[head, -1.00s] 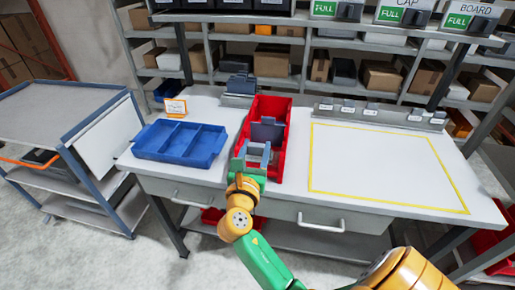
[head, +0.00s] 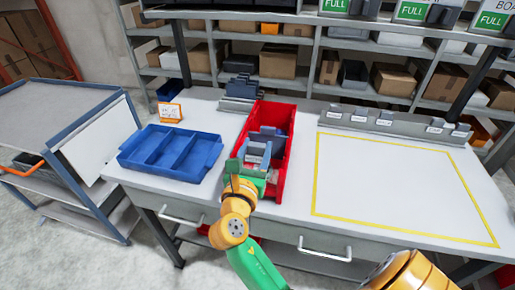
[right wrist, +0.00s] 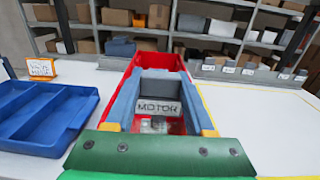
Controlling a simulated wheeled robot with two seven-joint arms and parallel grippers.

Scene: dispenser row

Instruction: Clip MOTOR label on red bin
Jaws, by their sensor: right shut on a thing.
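The long red bin (head: 288,150) stands on the table, its near end toward me; it also shows in the right wrist view (right wrist: 172,61). My right gripper (head: 262,147) is at the bin's near end, its blue-grey fingers reaching over it. In the right wrist view, the right gripper (right wrist: 157,95) is shut on the MOTOR label (right wrist: 158,107), a pale plate with dark letters, upright and facing me. Red bin surface shows behind and below the label. I cannot tell whether the label touches the bin's wall. My left gripper is not in view.
A blue divided tray (head: 170,152) lies left of the bin, with a small orange-edged sign (head: 169,112) behind it. A grey rack with white tags (head: 408,127) stands at the back right. The yellow-outlined area (head: 400,185) is clear. A trolley (head: 65,125) stands left.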

